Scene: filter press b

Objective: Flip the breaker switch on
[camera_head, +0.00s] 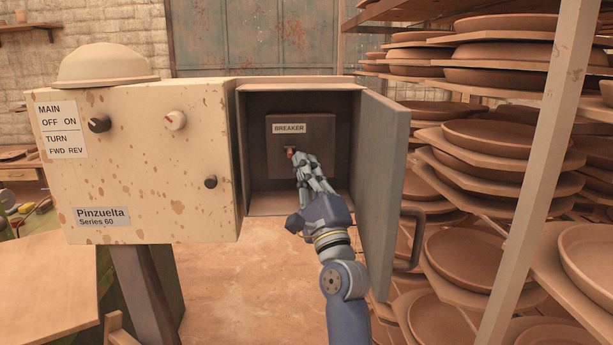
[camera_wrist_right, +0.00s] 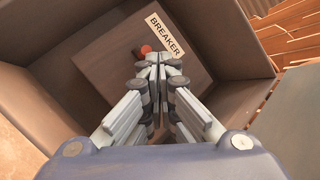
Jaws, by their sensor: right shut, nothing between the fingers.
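The breaker switch (camera_head: 291,151) is a small red-tipped lever on a dark panel (camera_head: 273,160) under a "BREAKER" label (camera_head: 289,128), inside an open metal box. My right gripper (camera_head: 299,158) reaches into the box with its fingers closed and empty, fingertips right at the lever. In the right wrist view the red tip (camera_wrist_right: 146,49) shows just beyond the closed fingertips (camera_wrist_right: 158,58). I cannot tell whether they touch. The lower part of the lever is partly hidden by the fingers. My left gripper is not in view.
The box door (camera_head: 382,190) stands open to the right, with a handle (camera_head: 412,240). A cream control cabinet (camera_head: 150,190) with knobs stands on the left. Shelves of clay plates (camera_head: 470,190) stand close on the right. The floor below the box is clear.

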